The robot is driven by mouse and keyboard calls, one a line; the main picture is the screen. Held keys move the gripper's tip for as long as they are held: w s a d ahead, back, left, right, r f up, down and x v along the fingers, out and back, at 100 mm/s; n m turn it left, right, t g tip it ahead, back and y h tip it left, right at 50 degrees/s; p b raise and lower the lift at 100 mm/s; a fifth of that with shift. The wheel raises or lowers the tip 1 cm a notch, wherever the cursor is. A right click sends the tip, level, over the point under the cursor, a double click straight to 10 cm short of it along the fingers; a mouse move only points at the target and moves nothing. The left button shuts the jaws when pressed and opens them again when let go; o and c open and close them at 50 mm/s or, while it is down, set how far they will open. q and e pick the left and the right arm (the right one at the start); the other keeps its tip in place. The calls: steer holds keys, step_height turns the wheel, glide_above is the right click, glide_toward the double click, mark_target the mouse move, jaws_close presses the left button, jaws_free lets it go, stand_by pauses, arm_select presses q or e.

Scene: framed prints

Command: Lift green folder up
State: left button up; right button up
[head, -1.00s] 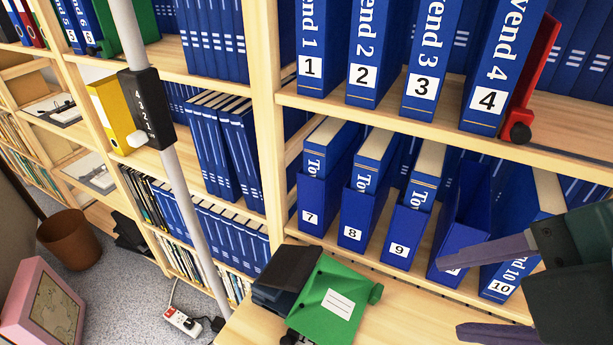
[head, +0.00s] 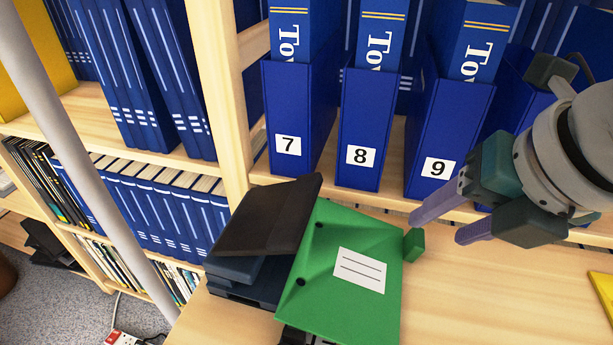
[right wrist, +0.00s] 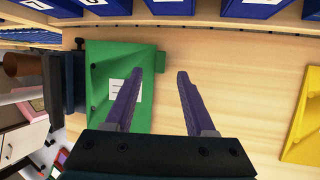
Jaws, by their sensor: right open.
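The green folder (head: 340,273) has a white lined label and a small green tab at its right edge. It lies tilted on the wooden desk, its left side against a dark stack. It also shows in the right wrist view (right wrist: 105,62), left of centre. My right gripper (head: 440,222) is open and empty. It is above and to the right of the folder's tab in the head view. In the right wrist view one finger overlaps the folder's right part and the other is over bare desk (right wrist: 235,70). My left gripper is not in view.
Dark books or boxes (head: 262,225) are stacked left of the folder. Blue binders numbered 7, 8 and 9 (head: 368,130) stand on the shelf behind. A grey pole (head: 85,150) rises at the left. A yellow object (right wrist: 302,135) lies at the right; the desk between is bare.

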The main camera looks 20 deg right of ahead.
mark_target(420, 235)
steer(key=b+x, duration=0.2)
steer(key=x, duration=0.4)
steer(key=shift+w+d, duration=0.1)
steer(key=shift+r, duration=0.1)
steer(key=c, duration=0.4)
jaws_close()
